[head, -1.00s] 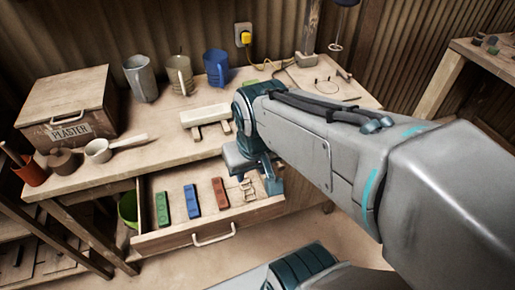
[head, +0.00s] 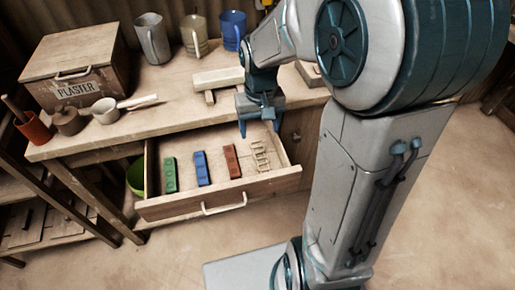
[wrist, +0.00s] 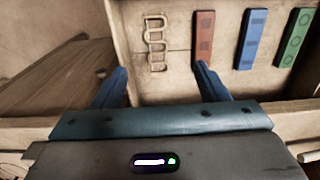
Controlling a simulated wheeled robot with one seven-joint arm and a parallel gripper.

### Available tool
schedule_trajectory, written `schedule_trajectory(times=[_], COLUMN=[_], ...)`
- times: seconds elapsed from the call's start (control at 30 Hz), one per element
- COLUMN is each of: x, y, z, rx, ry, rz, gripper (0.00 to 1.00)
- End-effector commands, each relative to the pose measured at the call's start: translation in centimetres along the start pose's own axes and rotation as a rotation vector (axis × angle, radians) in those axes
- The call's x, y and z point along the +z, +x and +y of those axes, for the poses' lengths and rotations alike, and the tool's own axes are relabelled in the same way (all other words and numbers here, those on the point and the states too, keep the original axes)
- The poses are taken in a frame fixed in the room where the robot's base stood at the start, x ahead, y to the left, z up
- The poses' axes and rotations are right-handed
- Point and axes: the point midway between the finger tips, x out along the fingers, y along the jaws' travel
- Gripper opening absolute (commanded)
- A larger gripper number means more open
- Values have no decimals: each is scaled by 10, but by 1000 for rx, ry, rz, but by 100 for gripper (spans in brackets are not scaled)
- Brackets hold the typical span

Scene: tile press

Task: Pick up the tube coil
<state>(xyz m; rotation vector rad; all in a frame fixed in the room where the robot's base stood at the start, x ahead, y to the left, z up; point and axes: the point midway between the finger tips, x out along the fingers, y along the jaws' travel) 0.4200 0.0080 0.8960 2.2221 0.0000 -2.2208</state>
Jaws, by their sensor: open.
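The tube coil is likely the cream, zigzag-bent piece (head: 260,157) lying flat at the right end of the open drawer. It also shows in the wrist view (wrist: 155,42), upper middle, just beyond my fingertips. My gripper (head: 258,127) is over the back right of the drawer, by the bench's front edge. In the wrist view my gripper (wrist: 161,72) is open and empty, its blue fingers apart on either side of the coil's line. The coil is not between them. The height gap is hard to tell.
The drawer (head: 222,197) also holds a red block (head: 232,161), a blue block (head: 202,168) and a green block (head: 170,174) left of the coil. On the bench stand a plaster box (head: 78,65), mugs and a pale wooden piece (head: 217,78).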

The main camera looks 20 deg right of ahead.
Motion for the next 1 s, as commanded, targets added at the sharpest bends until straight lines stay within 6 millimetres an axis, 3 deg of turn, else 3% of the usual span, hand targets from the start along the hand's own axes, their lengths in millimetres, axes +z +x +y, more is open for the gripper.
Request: schedule_trajectory(times=[0.3,0.57,0.83,1.0], x=[1,0,-2,-3], y=[62,81,119,129], z=[1,2,8,8], rx=[0,0,-1,0], ry=[1,0,0,-1], rz=[-5,-1,-4,0], gripper=[67,67,67,67])
